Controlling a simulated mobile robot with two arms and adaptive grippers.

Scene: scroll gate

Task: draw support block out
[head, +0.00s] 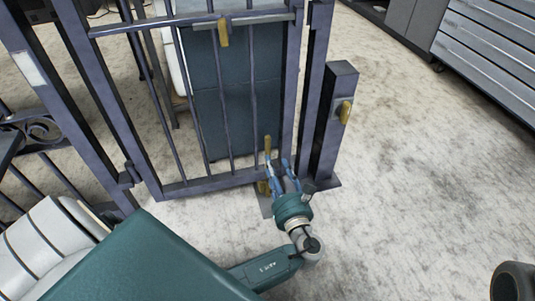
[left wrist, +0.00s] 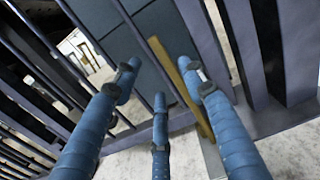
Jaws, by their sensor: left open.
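The scroll gate (head: 222,186) is a dark blue-grey barred metal gate standing across the middle of the head view. A yellow upright bar (head: 268,146) stands at its lower right corner, with another yellow piece (head: 263,187) low by the bottom rail. I cannot tell which of these belongs to the support block. My left gripper (head: 278,164) is open at this corner, its blue fingers beside the yellow bar. In the left wrist view the yellow bar (left wrist: 180,88) appears between the spread fingers of the gripper (left wrist: 158,76); contact cannot be told.
A gate post (head: 335,120) with a yellow latch piece (head: 346,111) stands right of the gate. A dark teal panel (head: 220,95) is behind the bars. Grey drawers (head: 490,50) stand at upper right.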

